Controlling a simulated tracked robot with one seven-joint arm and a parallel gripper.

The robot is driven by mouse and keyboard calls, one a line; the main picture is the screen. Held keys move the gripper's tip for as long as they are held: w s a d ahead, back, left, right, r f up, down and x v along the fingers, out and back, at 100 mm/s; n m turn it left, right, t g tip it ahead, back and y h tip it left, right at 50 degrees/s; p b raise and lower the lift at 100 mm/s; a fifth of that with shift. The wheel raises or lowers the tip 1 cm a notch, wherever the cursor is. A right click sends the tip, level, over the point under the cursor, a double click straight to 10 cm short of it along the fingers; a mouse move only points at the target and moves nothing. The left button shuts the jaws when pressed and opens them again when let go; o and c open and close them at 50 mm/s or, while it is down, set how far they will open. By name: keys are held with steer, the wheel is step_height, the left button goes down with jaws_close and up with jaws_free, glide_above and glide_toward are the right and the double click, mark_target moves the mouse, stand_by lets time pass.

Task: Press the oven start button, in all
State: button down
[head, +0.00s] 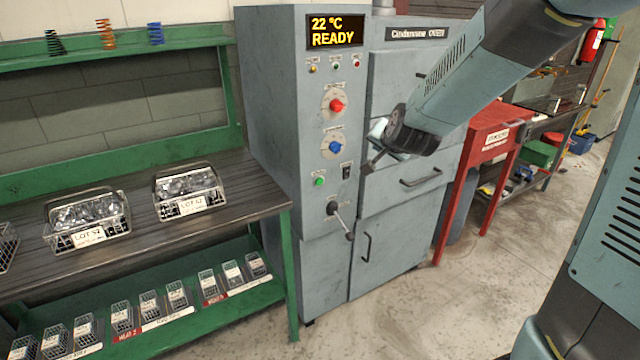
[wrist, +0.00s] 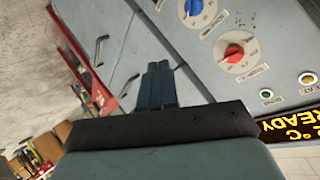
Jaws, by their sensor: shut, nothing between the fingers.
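The grey oven (head: 390,200) stands in the middle of the head view, with a control panel on its left column. A green button (head: 319,181) sits low on that panel; its label is too small to read, so I cannot confirm it is the start button. It is not visible in the wrist view. My gripper (head: 371,166) is in front of the oven, to the right of the green button and apart from it in the picture. In the wrist view my gripper (wrist: 158,68) has its fingers together with nothing between them.
The display (head: 335,32) reads 22 °C READY. A red knob (head: 337,105), a blue knob (head: 335,146), a black switch (head: 346,170) and a lever (head: 340,218) share the panel. A green bench (head: 285,210) with wire baskets stands left; a red table (head: 490,128) stands right.

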mark_target(320, 182)
steer(key=w+a+f+m+t+h, duration=0.1)
steer(key=w+a+f+m+t, duration=0.15)
steer(key=f, duration=0.35)
steer(key=w+a+f+m+t+h, duration=0.1)
steer(key=w+a+f+h, duration=0.15)
steer(key=w+f, duration=0.2)
steer(key=s+a+f+t+h, duration=0.1)
steer(key=a+f+t, duration=0.1)
steer(key=f, duration=0.3)
steer(key=s+a+f+t+h, duration=0.1)
steer(key=s+a+f+t, duration=0.1)
steer(key=f, duration=0.3)
steer(key=shift+s+f+m, duration=0.15)
steer(key=shift+s+m, duration=0.1)
steer(key=shift+m, duration=0.1)
steer(key=shift+w+a, duration=0.85)
steer(key=shift+w, duration=0.35)
steer(key=shift+w+a, duration=0.8)
steer(key=shift+w, duration=0.45)
steer(key=shift+w+a, duration=0.85)
steer(key=shift+w, duration=0.35)
steer(key=shift+w+a, duration=0.45)
steer(key=shift+w, duration=0.15)
steer(key=shift+s+d, duration=0.1)
stand_by(0.3)
steer(key=shift+s+d, duration=0.35)
steer(key=shift+s, duration=0.2)
